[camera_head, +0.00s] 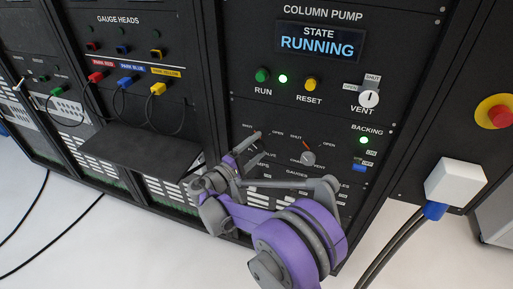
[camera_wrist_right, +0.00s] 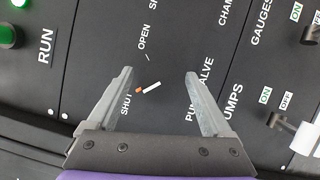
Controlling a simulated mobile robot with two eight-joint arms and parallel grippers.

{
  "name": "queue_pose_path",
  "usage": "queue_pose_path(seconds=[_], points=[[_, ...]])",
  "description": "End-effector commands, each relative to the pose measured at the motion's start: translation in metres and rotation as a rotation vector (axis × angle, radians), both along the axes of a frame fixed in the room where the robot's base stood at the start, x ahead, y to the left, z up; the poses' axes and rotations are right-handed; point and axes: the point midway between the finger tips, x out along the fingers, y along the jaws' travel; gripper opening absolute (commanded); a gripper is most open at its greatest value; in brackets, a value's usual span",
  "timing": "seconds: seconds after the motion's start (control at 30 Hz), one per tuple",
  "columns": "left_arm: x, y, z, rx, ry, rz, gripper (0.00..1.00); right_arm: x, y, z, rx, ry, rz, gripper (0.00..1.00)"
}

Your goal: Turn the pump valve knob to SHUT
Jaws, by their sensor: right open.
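The pump valve knob (camera_wrist_right: 153,87) shows in the right wrist view as a white pointer bar on black, its round body hard to make out. The bar lines up with an orange mark by the SHUT label (camera_wrist_right: 125,103). The OPEN label (camera_wrist_right: 144,37) is further up in that view. My right gripper (camera_wrist_right: 160,75) is open, its two fingers apart on either side of the bar, with no contact visible. In the head view my right gripper (camera_head: 243,147) is at the lower left of the column pump panel (camera_head: 240,85) and hides the knob. My left gripper is not in view.
Another SHUT/OPEN knob (camera_head: 308,158) sits just right of my right gripper. The vent knob (camera_head: 369,98), green run button (camera_head: 262,75) and yellow reset button (camera_head: 310,84) are above. A black shelf (camera_head: 140,150) juts out on the left. A red stop button (camera_head: 499,116) is far right.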

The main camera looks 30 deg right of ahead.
Motion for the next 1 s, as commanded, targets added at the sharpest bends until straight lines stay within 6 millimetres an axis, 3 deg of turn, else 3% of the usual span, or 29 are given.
queue_pose_path(seconds=[0.17, 0.4, 0.6, 1.0], points=[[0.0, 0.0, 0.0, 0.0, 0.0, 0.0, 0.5, -0.005, 0.018, -0.001, 0.001, 0.001, 0.004, 0.84], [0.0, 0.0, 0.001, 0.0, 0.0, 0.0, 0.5, -0.02, 0.065, -0.005, 0.001, 0.001, 0.005, 0.84], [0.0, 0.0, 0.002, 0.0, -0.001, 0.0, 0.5, -0.03, 0.093, -0.008, 0.001, -0.001, 0.003, 0.84], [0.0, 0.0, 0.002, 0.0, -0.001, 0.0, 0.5, -0.034, 0.102, -0.008, 0.0, 0.0, 0.001, 0.84]])
